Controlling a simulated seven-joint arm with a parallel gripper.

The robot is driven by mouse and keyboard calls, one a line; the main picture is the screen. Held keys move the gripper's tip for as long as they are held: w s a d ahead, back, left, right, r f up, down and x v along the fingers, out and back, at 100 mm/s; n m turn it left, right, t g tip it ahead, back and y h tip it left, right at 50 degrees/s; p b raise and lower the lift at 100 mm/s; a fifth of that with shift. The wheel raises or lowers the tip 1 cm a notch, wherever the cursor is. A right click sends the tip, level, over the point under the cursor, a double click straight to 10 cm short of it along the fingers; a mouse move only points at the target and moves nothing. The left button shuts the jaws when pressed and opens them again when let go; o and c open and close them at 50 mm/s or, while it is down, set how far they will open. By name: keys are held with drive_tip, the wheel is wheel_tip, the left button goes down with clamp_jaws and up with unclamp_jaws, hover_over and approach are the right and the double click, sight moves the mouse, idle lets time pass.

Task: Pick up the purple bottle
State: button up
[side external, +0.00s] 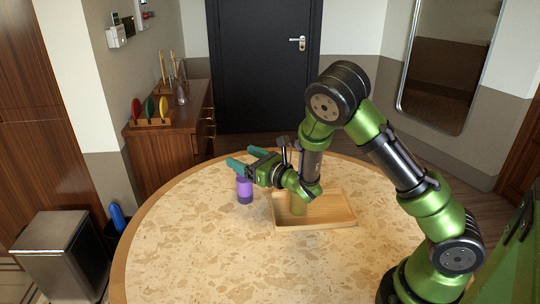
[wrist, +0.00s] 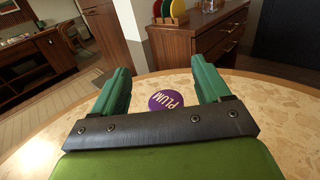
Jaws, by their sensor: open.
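The purple bottle (side external: 244,190) stands upright on the round table in the side view, left of the wooden tray. In the wrist view its round purple top (wrist: 166,100), lettered "PLUM", shows between the two green fingers. My gripper (side external: 243,159) is open, with its fingers just above the bottle in the side view; it also shows in the wrist view (wrist: 160,82). Nothing is held. The lower part of the bottle is hidden in the wrist view, and I cannot tell whether a finger touches it.
The speckled table (side external: 190,250) is clear at the front and left. A wooden cabinet (side external: 170,150) stands behind.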

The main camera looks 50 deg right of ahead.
sight(244, 184)
wheel_tip(244, 184, down, 5)
drive_tip(key=shift+r, duration=0.1)
drive_tip(key=shift+w+r, duration=0.15)
drive_tip(key=shift+w, duration=0.65)
drive_tip(key=shift+w+r, duration=0.1)
drive_tip(key=shift+w, duration=0.65)
clamp_jaws()
